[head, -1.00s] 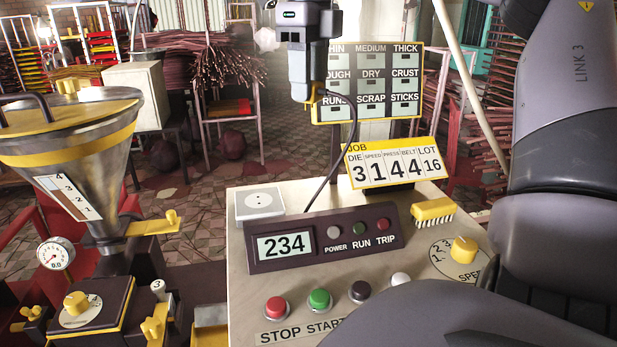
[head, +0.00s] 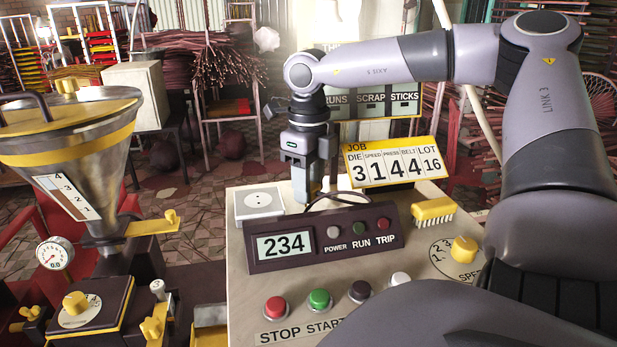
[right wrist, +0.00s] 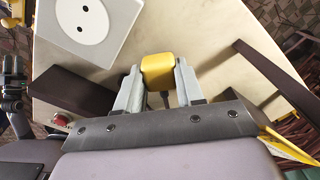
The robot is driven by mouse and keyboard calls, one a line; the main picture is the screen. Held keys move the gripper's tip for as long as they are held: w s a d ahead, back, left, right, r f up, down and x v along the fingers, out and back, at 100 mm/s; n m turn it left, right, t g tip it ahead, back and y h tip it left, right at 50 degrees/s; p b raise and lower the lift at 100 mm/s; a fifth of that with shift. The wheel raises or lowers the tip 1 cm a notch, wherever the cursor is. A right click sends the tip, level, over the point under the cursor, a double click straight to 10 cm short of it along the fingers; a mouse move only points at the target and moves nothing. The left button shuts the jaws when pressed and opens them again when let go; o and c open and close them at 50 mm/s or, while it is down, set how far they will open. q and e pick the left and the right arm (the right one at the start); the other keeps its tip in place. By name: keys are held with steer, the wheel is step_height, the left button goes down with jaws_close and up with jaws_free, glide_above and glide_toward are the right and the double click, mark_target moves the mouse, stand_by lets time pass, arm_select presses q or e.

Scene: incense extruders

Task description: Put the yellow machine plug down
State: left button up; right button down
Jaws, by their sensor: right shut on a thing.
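The yellow machine plug (right wrist: 158,70) is between the fingertips of my right gripper (right wrist: 159,88) in the right wrist view, and the fingers are shut on it. A dark cable leads from the plug. In the head view my right gripper (head: 305,190) points down, low behind the 234 display box, with the plug mostly hidden there. The white socket (head: 259,203) with two holes is to its left on the bench top and is empty; it also shows in the right wrist view (right wrist: 82,28). The plug is apart from the socket. Whether it touches the bench top is unclear.
The display box (head: 325,237) stands just in front of the gripper, and the JOB sign (head: 390,162) is to its right. A yellow brush (head: 433,210) and coloured buttons (head: 319,299) occupy the bench (head: 250,262). A metal hopper (head: 75,160) stands left.

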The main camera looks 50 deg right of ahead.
steer(key=shift+f, duration=0.25)
steer(key=shift+f+b, duration=0.6)
steer(key=shift+b, duration=0.05)
steer(key=c, duration=0.7)
jaws_free()
steer(key=shift+r, duration=0.1)
